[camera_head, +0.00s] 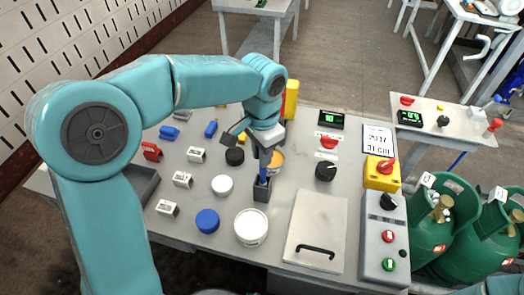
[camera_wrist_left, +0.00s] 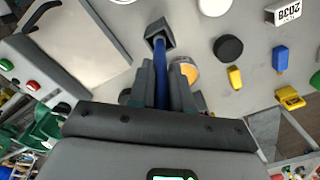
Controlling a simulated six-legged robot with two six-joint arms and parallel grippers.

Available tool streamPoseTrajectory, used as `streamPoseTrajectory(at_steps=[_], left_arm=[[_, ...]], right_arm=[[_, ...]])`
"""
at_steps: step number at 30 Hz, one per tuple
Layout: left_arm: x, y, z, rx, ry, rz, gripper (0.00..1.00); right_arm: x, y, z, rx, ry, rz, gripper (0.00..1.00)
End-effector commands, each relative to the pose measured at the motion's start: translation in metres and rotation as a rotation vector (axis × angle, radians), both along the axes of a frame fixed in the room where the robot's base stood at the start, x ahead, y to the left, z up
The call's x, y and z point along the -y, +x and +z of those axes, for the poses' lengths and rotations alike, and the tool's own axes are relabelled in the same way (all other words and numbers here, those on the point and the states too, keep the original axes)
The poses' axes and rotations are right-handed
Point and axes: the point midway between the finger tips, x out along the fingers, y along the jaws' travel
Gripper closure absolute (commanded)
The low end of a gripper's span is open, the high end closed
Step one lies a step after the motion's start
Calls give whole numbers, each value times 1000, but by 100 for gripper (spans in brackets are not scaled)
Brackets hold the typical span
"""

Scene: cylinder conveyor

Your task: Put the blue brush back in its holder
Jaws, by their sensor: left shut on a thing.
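The blue brush (camera_head: 263,171) is held upright in my left gripper (camera_head: 264,153), which is shut on its upper part. In the left wrist view the blue brush (camera_wrist_left: 163,58) runs out from between the fingers of my left gripper (camera_wrist_left: 163,80). The dark grey square holder (camera_head: 261,191) stands on the table right below the gripper. It also shows in the left wrist view (camera_wrist_left: 153,31). The brush's lower end is at the holder's opening and appears to be inside it; how deep is hidden. My right gripper is not in view.
A white round tub (camera_head: 251,227), a blue lid (camera_head: 207,221) and a white lid (camera_head: 222,185) are near the holder. An orange-topped tub (camera_head: 275,162) stands close behind it. A panel with a black handle (camera_head: 316,228) and a button box (camera_head: 383,240) are at right.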

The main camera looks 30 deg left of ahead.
Motion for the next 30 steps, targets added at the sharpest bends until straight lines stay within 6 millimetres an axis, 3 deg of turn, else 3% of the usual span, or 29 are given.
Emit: streamPoseTrajectory(at_steps=[10, 11, 13, 23, 26, 30], left_arm=[[0, 0, -8, -1, 0, 0, 100], [0, 0, -7, 0, 0, 0, 75], [0, 0, -7, 0, 0, 0, 52], [0, 0, -5, 1, 0, 0, 52], [0, 0, 6, 3, 1, 0, 52], [0, 1, 37, 6, -1, 0, 52]], right_arm=[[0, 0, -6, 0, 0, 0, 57], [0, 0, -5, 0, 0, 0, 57], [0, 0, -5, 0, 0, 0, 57], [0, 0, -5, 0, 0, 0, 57], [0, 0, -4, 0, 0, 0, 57], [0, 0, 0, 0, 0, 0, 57]])
